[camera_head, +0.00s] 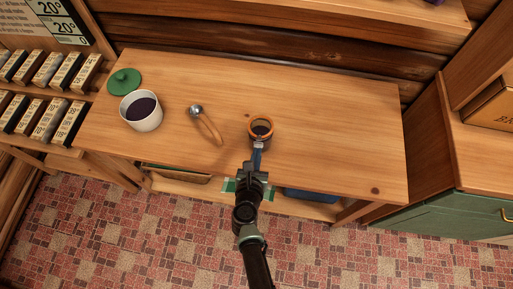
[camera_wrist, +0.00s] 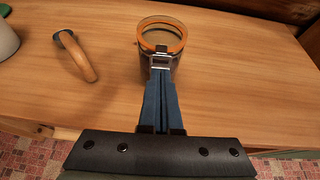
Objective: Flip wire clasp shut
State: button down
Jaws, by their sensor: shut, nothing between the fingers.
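A glass jar (camera_head: 261,132) with an orange ring at its rim stands upright on the wooden table (camera_head: 330,130). In the wrist view the jar's orange ring (camera_wrist: 166,27) is at top centre, with a clear lid over it. The metal wire clasp (camera_wrist: 161,58) is on the jar's near side. My gripper (camera_head: 258,150) is shut, its blue fingers together with nothing between them. In the wrist view the fingertips (camera_wrist: 160,72) are at or just below the clasp; I cannot tell whether they touch it. The fingers hide part of the jar's front.
A scoop with a wooden handle (camera_head: 210,127) lies left of the jar. A white canister (camera_head: 141,111) with dark contents and its green lid (camera_head: 124,81) are further left. A blue bin (camera_head: 311,195) sits below the tabletop. The tabletop right of the jar is clear.

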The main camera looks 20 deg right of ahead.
jog(key=shift+r, duration=0.1)
jog(key=shift+r+p, duration=0.7)
jog(key=shift+p, duration=0.1)
